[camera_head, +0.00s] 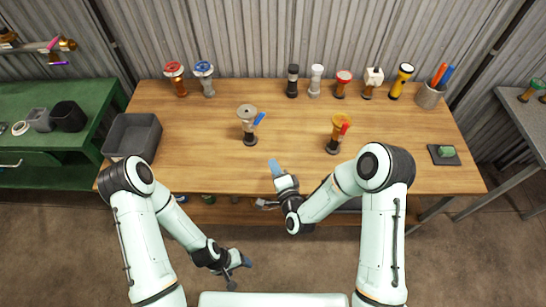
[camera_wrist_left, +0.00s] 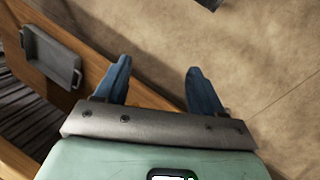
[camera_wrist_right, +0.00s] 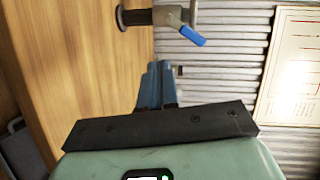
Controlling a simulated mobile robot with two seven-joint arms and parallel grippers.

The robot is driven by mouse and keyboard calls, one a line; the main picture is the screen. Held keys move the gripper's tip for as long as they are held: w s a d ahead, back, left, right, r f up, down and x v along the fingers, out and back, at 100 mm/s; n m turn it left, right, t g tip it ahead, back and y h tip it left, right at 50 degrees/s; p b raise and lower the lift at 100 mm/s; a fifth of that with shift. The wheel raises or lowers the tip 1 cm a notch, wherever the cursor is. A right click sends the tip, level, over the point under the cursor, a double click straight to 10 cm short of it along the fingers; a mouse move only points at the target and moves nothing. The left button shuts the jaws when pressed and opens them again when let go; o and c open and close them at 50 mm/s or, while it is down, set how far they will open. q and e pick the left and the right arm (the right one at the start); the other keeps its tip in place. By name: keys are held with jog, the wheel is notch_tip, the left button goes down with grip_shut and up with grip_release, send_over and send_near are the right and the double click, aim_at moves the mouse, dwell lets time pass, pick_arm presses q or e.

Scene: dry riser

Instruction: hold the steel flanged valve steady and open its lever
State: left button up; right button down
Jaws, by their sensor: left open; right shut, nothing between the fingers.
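The steel flanged valve (camera_head: 247,120) stands upright on the wooden bench, left of centre, on a dark foot. Its blue lever (camera_head: 259,119) sticks out to the right of the body. In the right wrist view the valve body (camera_wrist_right: 170,16) shows at the top edge, partly cut off, with the blue lever (camera_wrist_right: 189,37). My right gripper (camera_head: 274,165) is shut and empty over the front of the bench, apart from the valve; its fingers (camera_wrist_right: 158,68) meet. My left gripper (camera_head: 240,272) is open and empty, low in front of the bench above the floor; its fingers (camera_wrist_left: 157,75) are apart.
A valve with an orange top and red lever (camera_head: 338,132) stands to the right. Several valves and flashlights line the back. A grey bin (camera_head: 133,136) sits at the left, a pen cup (camera_head: 428,97) and dark pad (camera_head: 444,161) at the right.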

jog(key=w+a+r+m+t, duration=0.1)
jog(key=w+a+r, duration=0.1)
jog(key=w, duration=0.5)
jog(key=shift+a+r+m+t, duration=0.3)
jog(key=shift+r+m, duration=0.1)
jog(key=shift+r, duration=0.4)
